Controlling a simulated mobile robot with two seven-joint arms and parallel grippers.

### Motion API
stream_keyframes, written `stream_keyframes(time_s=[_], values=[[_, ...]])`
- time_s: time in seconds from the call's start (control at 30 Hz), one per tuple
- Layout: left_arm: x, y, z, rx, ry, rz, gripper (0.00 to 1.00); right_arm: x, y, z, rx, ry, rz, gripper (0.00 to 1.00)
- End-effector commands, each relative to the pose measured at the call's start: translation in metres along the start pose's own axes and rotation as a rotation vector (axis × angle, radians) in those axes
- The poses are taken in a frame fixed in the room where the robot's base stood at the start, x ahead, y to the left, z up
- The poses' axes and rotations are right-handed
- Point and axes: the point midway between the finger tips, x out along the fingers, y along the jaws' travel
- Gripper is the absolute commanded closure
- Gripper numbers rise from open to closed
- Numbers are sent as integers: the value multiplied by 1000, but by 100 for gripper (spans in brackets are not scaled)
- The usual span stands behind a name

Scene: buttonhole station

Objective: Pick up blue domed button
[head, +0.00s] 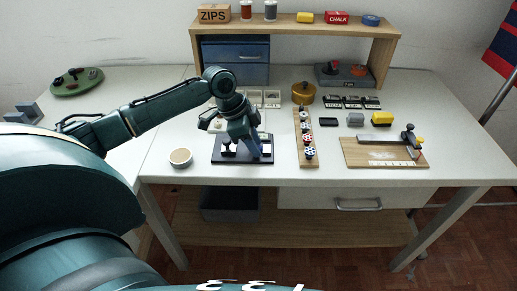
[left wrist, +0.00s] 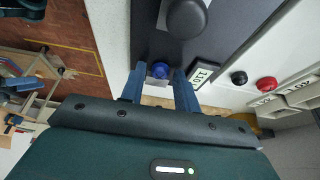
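The blue domed button (left wrist: 160,70) shows in the left wrist view, resting on a light patch at the edge of a dark base (left wrist: 222,55). My left gripper (left wrist: 160,72) has its two blue fingers apart, one on each side of the button in the picture. I see no clear contact between fingers and button. In the head view my left gripper (head: 254,152) points down over the dark base (head: 230,160), and the button is hidden there. My right gripper is in neither view.
A rounded dark part (left wrist: 187,16) of the base stands close to my left fingers. A label (left wrist: 202,73), a black button (left wrist: 238,78) and a red button (left wrist: 267,84) lie to the right. A round tin (head: 180,157) and a wooden strip (head: 315,162) flank the base.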

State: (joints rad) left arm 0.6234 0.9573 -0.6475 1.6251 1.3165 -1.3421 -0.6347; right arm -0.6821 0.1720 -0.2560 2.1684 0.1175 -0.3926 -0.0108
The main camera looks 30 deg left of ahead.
Motion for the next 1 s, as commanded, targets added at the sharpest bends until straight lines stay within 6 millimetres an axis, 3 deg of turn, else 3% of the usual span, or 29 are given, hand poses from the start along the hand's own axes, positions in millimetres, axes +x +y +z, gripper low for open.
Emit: stream_keyframes(time_s=[0.13, 0.5, 0.77, 1.0], values=[[-1, 0, 0, 0, 0, -1, 69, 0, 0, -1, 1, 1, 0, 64], [-1, 0, 0, -1, 0, -1, 100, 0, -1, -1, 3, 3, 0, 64], [-3, -1, -1, -1, 0, -1, 100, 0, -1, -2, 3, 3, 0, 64], [-35, -2, -14, 1, 3, -5, 100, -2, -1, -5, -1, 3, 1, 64]])
